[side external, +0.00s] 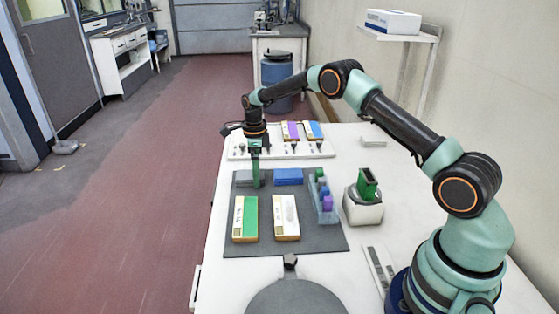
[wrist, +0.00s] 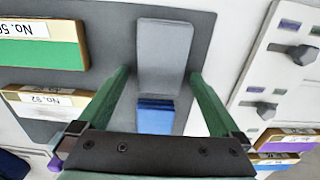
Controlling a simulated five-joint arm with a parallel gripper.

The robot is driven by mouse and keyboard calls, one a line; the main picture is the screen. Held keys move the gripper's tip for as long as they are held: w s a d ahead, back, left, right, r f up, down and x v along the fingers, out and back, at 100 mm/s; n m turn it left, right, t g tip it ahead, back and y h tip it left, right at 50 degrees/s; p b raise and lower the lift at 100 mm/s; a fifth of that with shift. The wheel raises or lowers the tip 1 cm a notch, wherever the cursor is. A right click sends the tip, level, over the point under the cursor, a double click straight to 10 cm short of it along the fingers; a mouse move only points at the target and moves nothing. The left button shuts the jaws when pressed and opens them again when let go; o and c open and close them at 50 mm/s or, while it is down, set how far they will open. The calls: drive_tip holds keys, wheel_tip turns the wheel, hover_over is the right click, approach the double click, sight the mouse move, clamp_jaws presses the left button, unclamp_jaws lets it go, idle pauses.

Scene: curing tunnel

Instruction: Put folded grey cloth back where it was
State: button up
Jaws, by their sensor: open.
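The folded grey cloth (side external: 242,179) lies flat on the dark grey mat (side external: 285,248), near its far left corner. In the wrist view the grey cloth (wrist: 163,45) lies between and ahead of my green fingers. My gripper (side external: 256,184) points down at the cloth and partly covers it in the side view. In the wrist view my gripper (wrist: 160,75) is open, with a finger on either side of the cloth and gaps showing. I cannot tell whether the fingertips touch the mat.
A folded blue cloth (side external: 289,177) lies close beside the grey one. A green-topped box (side external: 245,220), a white-topped box (side external: 286,217) and a bottle rack (side external: 324,200) share the mat. A knobbed white panel (side external: 240,152) stands behind. The mat's front strip is bare.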

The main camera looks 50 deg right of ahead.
drive_tip(key=s+a+r+n+t, duration=0.1)
drive_tip(key=s+r+n, duration=0.15)
drive_tip(key=r, duration=0.75)
drive_tip(key=s+a+r+n, duration=0.1)
drive_tip(key=r+n, duration=0.2)
drive_tip(key=r, duration=0.6)
drive_tip(key=s+a+r+n+t, duration=0.2)
drive_tip(key=s+a+r+n, duration=0.15)
drive_tip(key=s+n, duration=0.3)
drive_tip(key=s+a+r+n+t, duration=0.1)
drive_tip(key=s+a+r+n, duration=0.1)
drive_tip(key=s+r+n, duration=0.5)
drive_tip(key=s+a+f+n+t, duration=0.1)
drive_tip(key=s+f+n, duration=0.5)
drive_tip(key=s+n, duration=0.2)
drive_tip(key=shift+s+a+t, duration=0.25)
drive_tip(key=shift+s+t, duration=0.05)
drive_tip(key=shift+s, duration=0.65)
